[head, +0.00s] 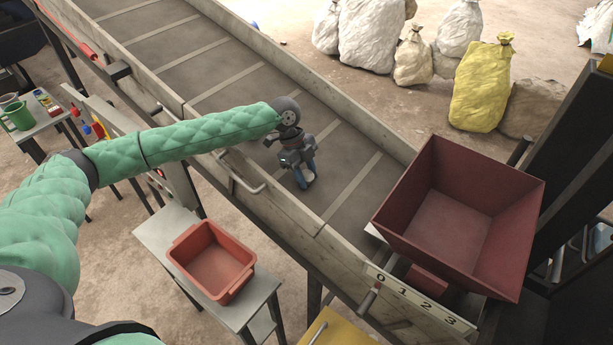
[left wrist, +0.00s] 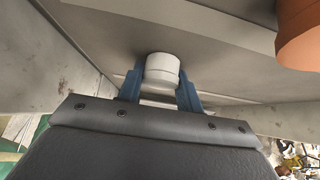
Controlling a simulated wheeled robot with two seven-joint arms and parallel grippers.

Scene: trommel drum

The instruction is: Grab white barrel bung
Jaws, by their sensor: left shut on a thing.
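The white barrel bung (left wrist: 162,70) is a short white cylinder between the two blue fingers of my left gripper (left wrist: 160,88) in the left wrist view. The fingers are shut on its sides. In the head view my left gripper (head: 304,182) reaches down over the conveyor belt (head: 345,160), and a small pale bit of the bung shows at its fingertips. I cannot tell whether the bung touches the belt. My right gripper is not in view.
A dark red hopper (head: 458,215) stands at the belt's lower end. A red tray (head: 213,262) sits on a small grey table in front of the conveyor's side wall. An orange-brown object (left wrist: 300,35) is near the gripper in the left wrist view. Sacks (head: 482,85) stand behind.

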